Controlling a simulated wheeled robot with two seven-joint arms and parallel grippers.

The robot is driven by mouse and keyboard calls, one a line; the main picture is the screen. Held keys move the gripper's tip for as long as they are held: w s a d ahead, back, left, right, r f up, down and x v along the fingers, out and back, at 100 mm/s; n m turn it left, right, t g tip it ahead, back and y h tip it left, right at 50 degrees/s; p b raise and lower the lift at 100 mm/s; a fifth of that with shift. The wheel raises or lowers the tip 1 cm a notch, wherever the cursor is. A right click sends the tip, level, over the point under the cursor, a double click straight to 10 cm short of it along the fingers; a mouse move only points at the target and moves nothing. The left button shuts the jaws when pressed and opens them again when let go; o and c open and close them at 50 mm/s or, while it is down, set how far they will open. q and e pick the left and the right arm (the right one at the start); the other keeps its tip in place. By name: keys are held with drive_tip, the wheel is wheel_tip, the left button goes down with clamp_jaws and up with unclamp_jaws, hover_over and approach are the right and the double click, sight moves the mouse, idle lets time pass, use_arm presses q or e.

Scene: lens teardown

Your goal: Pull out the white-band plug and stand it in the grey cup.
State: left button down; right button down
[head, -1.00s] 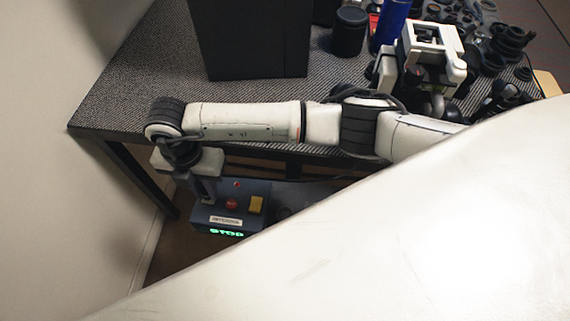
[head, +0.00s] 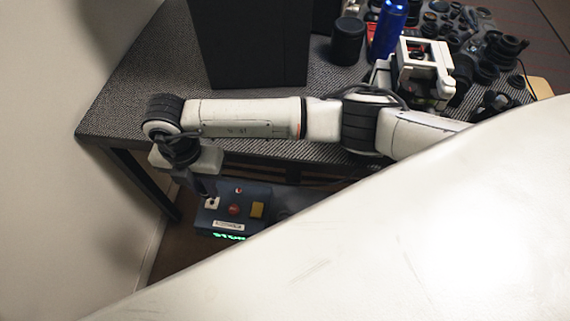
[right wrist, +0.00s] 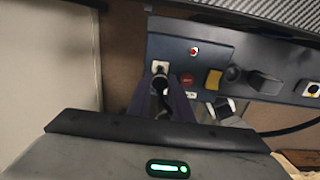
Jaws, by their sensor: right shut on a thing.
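My right gripper (head: 206,187) hangs at the left end of the white arm, over a blue control box. In the right wrist view its fingers (right wrist: 161,108) are shut on a dark plug (right wrist: 160,84), in front of a white socket plate (right wrist: 160,67). The plate also shows just below the fingers in the head view (head: 212,203). The plug's band is too small to make out, and I cannot tell whether its tip is clear of the socket. I cannot identify a grey cup in either view. My left gripper is not in view.
The blue box (head: 227,195) carries a red button (head: 234,210), a yellow switch (head: 257,210) and a green-lit display. The table (head: 125,110) holds a black block (head: 248,45), a dark cylinder (head: 348,42), a blue can (head: 389,28) and clustered lens parts (head: 500,45).

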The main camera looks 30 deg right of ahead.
drive_tip(key=shift+r+p, duration=0.65)
drive_tip(key=shift+r, duration=0.3)
drive_tip(key=shift+s, duration=0.1)
